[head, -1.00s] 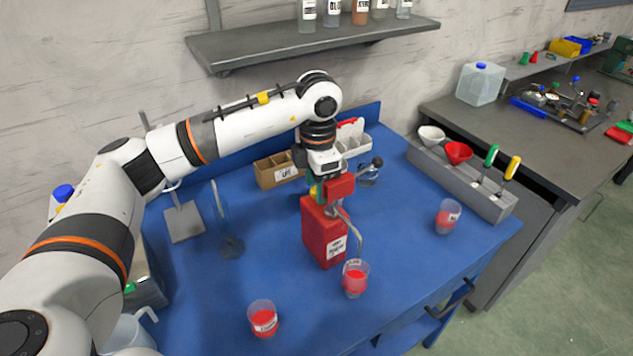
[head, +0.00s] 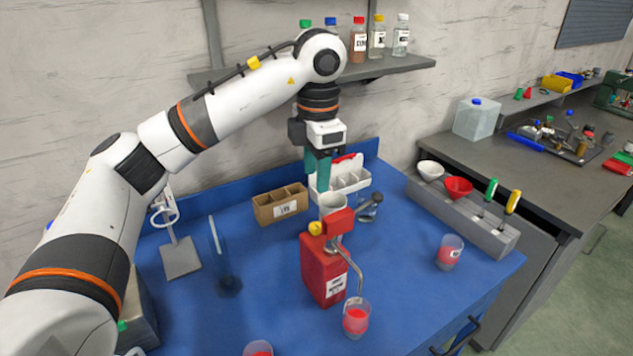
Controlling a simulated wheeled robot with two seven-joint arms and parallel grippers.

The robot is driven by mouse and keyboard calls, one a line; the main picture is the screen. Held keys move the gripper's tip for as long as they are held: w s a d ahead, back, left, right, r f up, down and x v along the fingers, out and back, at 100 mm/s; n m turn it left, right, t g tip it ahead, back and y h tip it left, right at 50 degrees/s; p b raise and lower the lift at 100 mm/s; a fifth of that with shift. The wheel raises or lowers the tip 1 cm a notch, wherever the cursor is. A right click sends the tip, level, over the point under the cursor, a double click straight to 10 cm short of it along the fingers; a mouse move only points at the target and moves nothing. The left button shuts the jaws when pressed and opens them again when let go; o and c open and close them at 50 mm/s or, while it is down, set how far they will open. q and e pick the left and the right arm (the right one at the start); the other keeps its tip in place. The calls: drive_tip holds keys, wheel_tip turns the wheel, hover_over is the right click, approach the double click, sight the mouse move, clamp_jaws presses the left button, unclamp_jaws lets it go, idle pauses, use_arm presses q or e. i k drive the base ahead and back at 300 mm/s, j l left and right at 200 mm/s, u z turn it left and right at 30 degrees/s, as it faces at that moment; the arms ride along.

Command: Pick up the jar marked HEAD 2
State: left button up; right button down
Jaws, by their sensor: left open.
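Several clear jars hold red contents and have white labels too small to read, so I cannot tell which is HEAD 2. One jar (head: 356,320) stands under the spout of a red pump can (head: 325,275). Another jar (head: 449,253) stands at the right of the blue table. A third jar (head: 258,349) is cut by the bottom edge. My left gripper (head: 318,180) is open and points down above a pale cup (head: 331,205) behind the pump head. The pump partly hides this cup. My right gripper is out of view.
A brown divided box (head: 280,206) and a white caddy (head: 345,178) stand at the back. A grey rack (head: 470,215) with funnels lines the right edge. A bottle shelf (head: 385,68) hangs above.

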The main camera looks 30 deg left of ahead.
sight(356, 319)
drive_tip(key=k+l, duration=0.5)
drive_tip(key=k, duration=0.2)
drive_tip(key=k+l, duration=0.5)
drive_tip(key=k, duration=0.15)
